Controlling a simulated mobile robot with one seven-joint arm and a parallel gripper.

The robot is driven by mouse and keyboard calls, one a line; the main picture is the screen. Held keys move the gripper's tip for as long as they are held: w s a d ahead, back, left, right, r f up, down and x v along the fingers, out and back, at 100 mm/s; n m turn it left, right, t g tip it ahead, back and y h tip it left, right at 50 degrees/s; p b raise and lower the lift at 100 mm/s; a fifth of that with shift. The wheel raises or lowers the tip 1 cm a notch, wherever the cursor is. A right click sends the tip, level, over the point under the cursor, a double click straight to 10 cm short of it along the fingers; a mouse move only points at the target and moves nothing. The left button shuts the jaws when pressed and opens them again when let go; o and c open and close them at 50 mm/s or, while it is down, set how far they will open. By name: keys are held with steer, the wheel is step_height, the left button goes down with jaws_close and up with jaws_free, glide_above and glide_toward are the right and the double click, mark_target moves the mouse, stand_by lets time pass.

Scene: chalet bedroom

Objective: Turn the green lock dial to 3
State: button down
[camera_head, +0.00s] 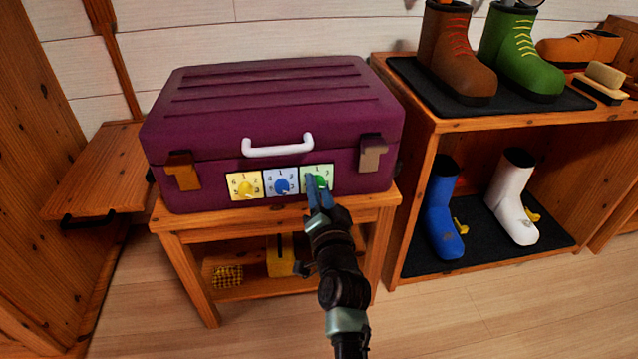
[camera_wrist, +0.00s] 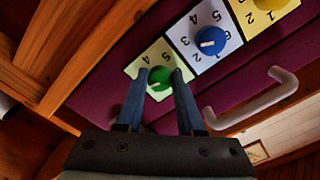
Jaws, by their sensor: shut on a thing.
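A purple suitcase (camera_head: 270,120) lies shut on a small wooden bench. Three dials sit in a row on its front: yellow, blue (camera_head: 283,186) and green (camera_head: 318,181). My gripper (camera_head: 314,181) reaches up to the green dial, on the right of the row. In the wrist view the two blue fingers (camera_wrist: 162,80) are shut on the green dial (camera_wrist: 159,80), one on each side. Part of its number plate is covered by the fingers, and I cannot tell which number the dial points to. The blue dial (camera_wrist: 210,41) has a white pointer mark.
The suitcase has a white handle (camera_head: 278,146) above the dials and a latch on either side. A wooden shelf (camera_head: 520,122) with boots stands at the right. The bench (camera_head: 275,218) holds a yellow box (camera_head: 280,256) on its lower shelf. Open floor lies in front.

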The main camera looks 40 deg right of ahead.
steer(key=shift+m+p, duration=0.3)
steer(key=shift+m, duration=1)
steer(key=c, duration=0.5)
jaws_free()
steer(key=p+v, duration=0.4)
steer(key=v, duration=0.9)
steer(key=shift+p, duration=0.3)
